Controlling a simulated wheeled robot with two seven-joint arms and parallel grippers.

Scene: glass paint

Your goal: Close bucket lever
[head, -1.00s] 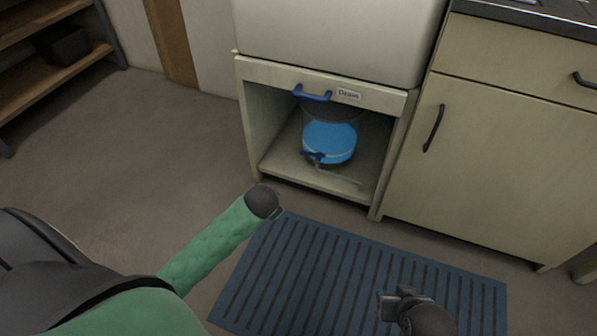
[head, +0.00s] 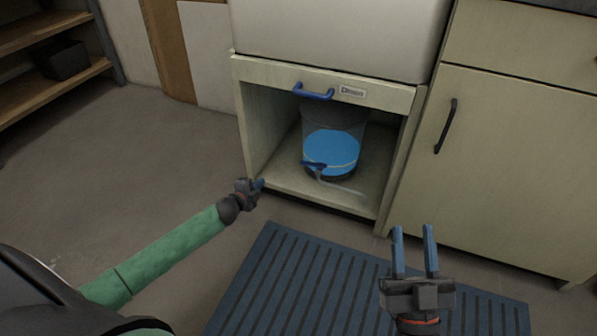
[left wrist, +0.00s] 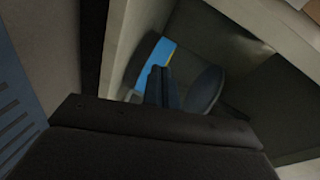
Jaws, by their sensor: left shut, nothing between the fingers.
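The clear bucket (head: 335,120) with blue liquid (head: 332,148) stands inside the open cabinet under the sink. Its blue lever (head: 314,165) is at the low front, by a pale spout or tube (head: 342,188) that reaches toward the cabinet's front edge. My left gripper (head: 260,184) is shut and empty at the cabinet's lower left front corner, left of the lever and apart from it. In the left wrist view its fingers (left wrist: 162,86) are together, with the blue liquid (left wrist: 153,60) behind them. My right gripper (head: 414,235) is open and empty at the lower right.
The cabinet's left side wall (head: 252,130) stands close to my left gripper. A blue handle (head: 314,93) is on the rail above the opening. A closed cabinet door (head: 510,170) is at right. A blue striped mat (head: 330,285) lies on the floor in front.

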